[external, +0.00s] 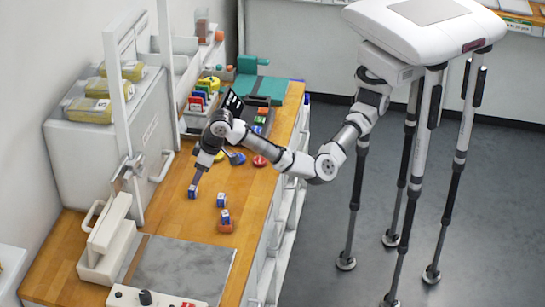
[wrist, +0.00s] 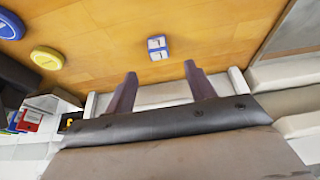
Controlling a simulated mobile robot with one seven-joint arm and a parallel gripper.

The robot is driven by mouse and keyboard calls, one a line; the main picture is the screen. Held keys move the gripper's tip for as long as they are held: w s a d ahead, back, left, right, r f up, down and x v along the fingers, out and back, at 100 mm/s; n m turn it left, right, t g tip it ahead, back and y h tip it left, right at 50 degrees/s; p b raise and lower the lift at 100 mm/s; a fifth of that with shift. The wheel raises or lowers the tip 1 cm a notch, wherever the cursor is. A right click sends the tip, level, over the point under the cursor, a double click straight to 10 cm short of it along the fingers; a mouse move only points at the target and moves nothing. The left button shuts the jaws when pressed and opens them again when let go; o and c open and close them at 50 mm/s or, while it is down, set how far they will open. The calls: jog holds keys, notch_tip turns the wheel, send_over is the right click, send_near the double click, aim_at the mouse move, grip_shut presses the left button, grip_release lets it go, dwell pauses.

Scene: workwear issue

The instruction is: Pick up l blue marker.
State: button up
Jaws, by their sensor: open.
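Three small blue blocks with white labels stand on the wooden counter (external: 170,228). One block (external: 192,190) is directly below my gripper (external: 195,181); a second block (external: 221,200) is to its right, and a third block (external: 225,215) sits at an orange-red piece (external: 226,227). In the wrist view one white-and-blue block (wrist: 157,47) shows just beyond my gripper (wrist: 160,76), roughly centred between the two spread fingers. The fingers are empty. The labels are too small to read, so I cannot tell which block is the L marker.
A blue disc (wrist: 10,25) and a yellow disc (wrist: 47,57) lie left in the wrist view. A red disc (external: 260,161) lies by my arm. A white cabinet (external: 95,150) stands left, and a grey plate (external: 180,268) lies in front.

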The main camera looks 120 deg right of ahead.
aim_at(193, 187)
jog(key=p+x, duration=0.2)
jog(key=x, duration=0.5)
jog(key=shift+s+f, duration=0.1)
jog(key=shift+f, duration=0.1)
jog(key=shift+c, duration=0.3)
jog(key=c, duration=1)
